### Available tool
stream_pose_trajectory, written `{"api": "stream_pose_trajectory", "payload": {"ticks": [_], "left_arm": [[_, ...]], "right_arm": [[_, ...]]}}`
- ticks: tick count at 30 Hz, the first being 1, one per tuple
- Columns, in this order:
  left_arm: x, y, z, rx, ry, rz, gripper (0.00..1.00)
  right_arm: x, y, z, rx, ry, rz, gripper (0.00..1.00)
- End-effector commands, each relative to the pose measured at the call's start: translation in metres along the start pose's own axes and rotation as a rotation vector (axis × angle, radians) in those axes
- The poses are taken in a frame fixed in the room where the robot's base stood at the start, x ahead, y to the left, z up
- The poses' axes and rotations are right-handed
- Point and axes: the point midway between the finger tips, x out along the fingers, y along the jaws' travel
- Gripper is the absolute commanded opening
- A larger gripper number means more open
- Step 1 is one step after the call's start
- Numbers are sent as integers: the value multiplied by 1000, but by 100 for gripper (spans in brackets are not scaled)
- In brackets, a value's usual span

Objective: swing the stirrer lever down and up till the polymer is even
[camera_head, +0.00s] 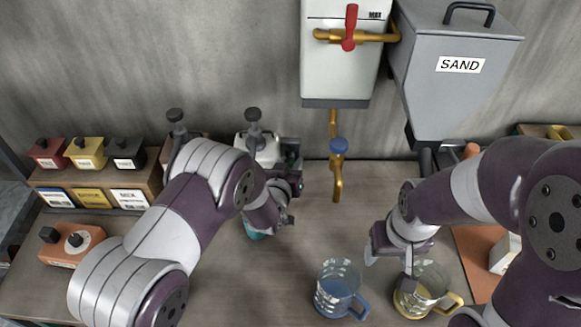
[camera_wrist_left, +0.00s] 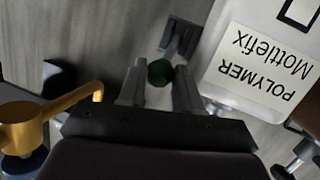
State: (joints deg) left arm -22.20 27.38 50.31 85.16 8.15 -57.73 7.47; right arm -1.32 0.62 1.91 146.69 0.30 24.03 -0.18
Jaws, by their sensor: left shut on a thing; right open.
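The polymer container (camera_wrist_left: 262,62) is white with a label reading POLYMER Mottlefix; in the head view it (camera_head: 262,150) stands against the back wall, partly behind my left arm. In the left wrist view my left gripper (camera_wrist_left: 159,88) is shut on a dark green round knob (camera_wrist_left: 160,72), apparently the stirrer lever's. A grey bracket (camera_wrist_left: 182,36) lies just beyond the knob. In the head view my left gripper (camera_head: 288,205) is beside the container, and the knob is hidden. The polymer inside cannot be seen. My right gripper (camera_head: 390,265) is open beside the yellow-handled jug.
A blue jug (camera_head: 338,288) and a yellow-handled jug (camera_head: 428,290) stand at the front. A brass tap (camera_head: 338,165) and a grey SAND hopper (camera_head: 455,70) are behind. Labelled boxes (camera_head: 90,155) and an orange control box (camera_head: 72,244) are at left. A teal item (camera_head: 255,234) shows under my left arm.

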Motion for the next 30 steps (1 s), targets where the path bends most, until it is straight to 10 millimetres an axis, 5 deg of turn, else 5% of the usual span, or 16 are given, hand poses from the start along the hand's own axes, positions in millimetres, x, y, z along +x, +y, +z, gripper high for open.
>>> {"api": "stream_pose_trajectory", "payload": {"ticks": [2, 3, 16, 30], "left_arm": [[2, 1, -8, -2, 20, 2, 0], [2, 1, -8, -2, 20, 2, 43], [-11, 1, -4, -1, 13, 2, 43], [-110, 1, -3, -1, 16, 3, 43]], "right_arm": [[-1, 0, 0, 0, 0, 0, 63], [-1, 0, 0, 0, 0, 0, 63], [4, 0, 0, 0, 0, 0, 63], [26, 0, 3, 0, 0, 0, 63]]}}
